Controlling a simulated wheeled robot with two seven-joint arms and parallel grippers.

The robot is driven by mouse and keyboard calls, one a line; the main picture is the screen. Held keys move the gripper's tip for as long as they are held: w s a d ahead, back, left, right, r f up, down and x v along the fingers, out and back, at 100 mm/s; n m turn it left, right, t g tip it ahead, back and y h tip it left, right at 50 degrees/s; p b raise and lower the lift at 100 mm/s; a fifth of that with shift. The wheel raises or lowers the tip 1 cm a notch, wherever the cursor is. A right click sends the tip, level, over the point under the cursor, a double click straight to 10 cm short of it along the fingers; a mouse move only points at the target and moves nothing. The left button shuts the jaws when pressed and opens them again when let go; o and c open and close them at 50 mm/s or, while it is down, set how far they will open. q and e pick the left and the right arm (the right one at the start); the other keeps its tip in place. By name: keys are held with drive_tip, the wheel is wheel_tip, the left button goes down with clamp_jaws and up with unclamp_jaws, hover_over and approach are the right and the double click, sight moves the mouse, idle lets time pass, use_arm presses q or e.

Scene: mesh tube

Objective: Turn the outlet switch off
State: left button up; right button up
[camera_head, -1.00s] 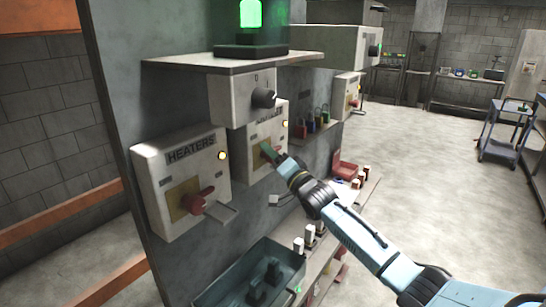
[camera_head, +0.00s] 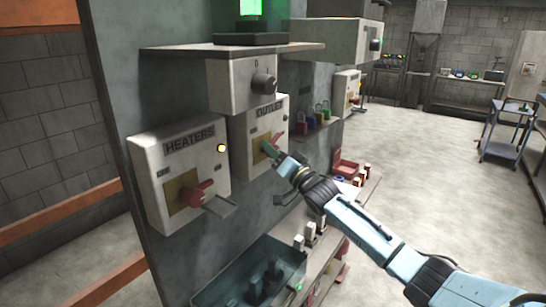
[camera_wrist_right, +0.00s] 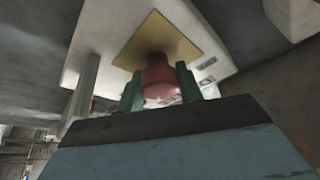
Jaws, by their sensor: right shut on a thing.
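The outlet switch is a pale box (camera_head: 244,134) labelled OUTLET on the grey panel, right of the heaters box. Its red handle (camera_wrist_right: 158,78) stands out from a yellow plate (camera_wrist_right: 165,40) in the right wrist view. My right gripper (camera_head: 270,151) is at the handle, with its green fingers on either side of it, shut on it. The fingers hide much of the handle in the head view; a red part shows beside them. No lit lamp shows on the outlet box. My left gripper is not in view.
The heaters box (camera_head: 160,165), with a red handle (camera_head: 198,194) and a lit yellow lamp, is close on the left. A dial box (camera_head: 230,85) under a shelf (camera_head: 190,48) is above. A bin (camera_head: 225,292) and a lower shelf with small items lie below.

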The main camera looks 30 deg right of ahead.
drive_tip(key=n+y+b, duration=0.1)
drive_tip(key=n, duration=0.1)
drive_tip(key=n+y+b, duration=0.1)
drive_tip(key=n, duration=0.2)
drive_tip(key=shift+y, duration=0.4)
drive_tip(key=n+y+b, duration=0.1)
drive_tip(key=n, duration=0.1)
drive_tip(key=n+y+b, duration=0.1)
drive_tip(key=n, duration=0.2)
drive_tip(key=shift+n+g+y, duration=0.3)
drive_tip(key=n+y, duration=0.1)
drive_tip(key=n, duration=0.1)
drive_tip(key=n+g+y+b, duration=0.1)
drive_tip(key=n, duration=0.2)
drive_tip(key=shift+r+g, duration=0.1)
drive_tip(key=shift+g, duration=0.2)
drive_tip(key=shift+o, duration=0.2)
drive_tip(key=shift+n+g+y+b, duration=0.2)
drive_tip(key=shift+n+g+y, duration=0.35)
drive_tip(key=shift+n, duration=0.8)
drive_tip(key=shift+n+g+y+b, duration=0.15)
drive_tip(key=shift+n+g+y, duration=0.35)
drive_tip(key=shift+n, duration=0.85)
drive_tip(key=shift+o, duration=0.2)
drive_tip(key=shift+a+n, duration=0.1)
drive_tip(key=shift+n, duration=0.2)
drive_tip(key=o, duration=0.8)
drive_tip(key=shift+c, duration=0.2)
drive_tip(key=shift+o, duration=0.7)
drive_tip(key=shift+s+a, duration=0.1)
